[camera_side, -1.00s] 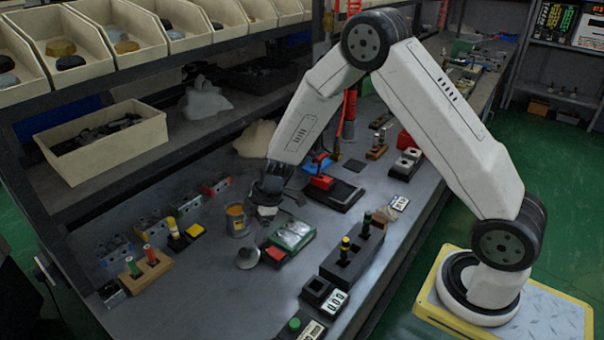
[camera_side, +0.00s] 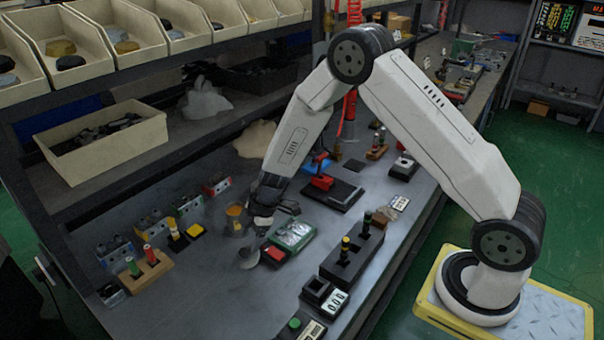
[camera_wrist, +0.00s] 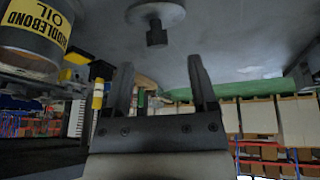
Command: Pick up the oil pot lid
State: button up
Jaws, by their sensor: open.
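In the wrist view the oil pot (camera_wrist: 38,32) is at the upper left, with a yellow OIL label. The lid (camera_side: 248,259) lies on the bench in front of the pot in the side view. In the wrist view the lid (camera_wrist: 156,14) is a grey disc with a dark knob, at top centre. My gripper (camera_side: 262,226) is beside the pot, above and behind the lid. In the wrist view my gripper (camera_wrist: 162,82) is open and empty, its fingers apart from the lid.
The bench in front of the lid is clear.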

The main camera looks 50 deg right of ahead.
aim_at(245, 249)
jog(key=shift+x, duration=2.35)
jog(key=shift+w+d, duration=0.1)
jog(key=shift+d, duration=0.1)
grip_shut()
